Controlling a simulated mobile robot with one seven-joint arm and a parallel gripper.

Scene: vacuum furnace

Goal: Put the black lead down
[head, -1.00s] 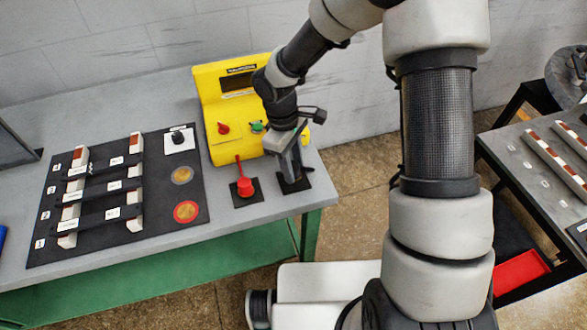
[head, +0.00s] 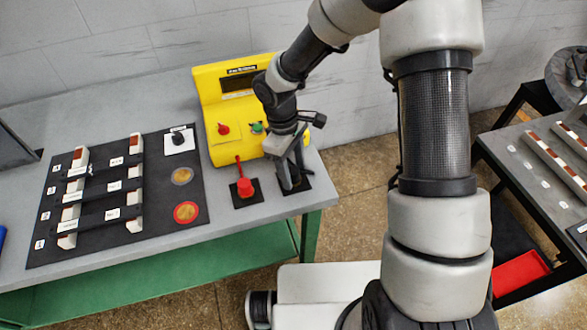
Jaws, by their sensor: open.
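My gripper (head: 292,176) points down over a black square pad (head: 305,185) at the right end of the grey bench. Its fingers are open, spread apart just above the pad. The black lead cannot be made out clearly; the dark shape between and behind my fingers is too small and hidden to tell. A red lead (head: 245,188) stands on the neighbouring black pad, with its red cable running up to the yellow meter (head: 222,112).
A black mat (head: 150,235) left of the pads carries several dark bars on light-and-brown supports, two round discs (head: 186,212) and a white square (head: 187,146) with a black piece on it. A second table (head: 510,165) stands at the right, across a floor gap.

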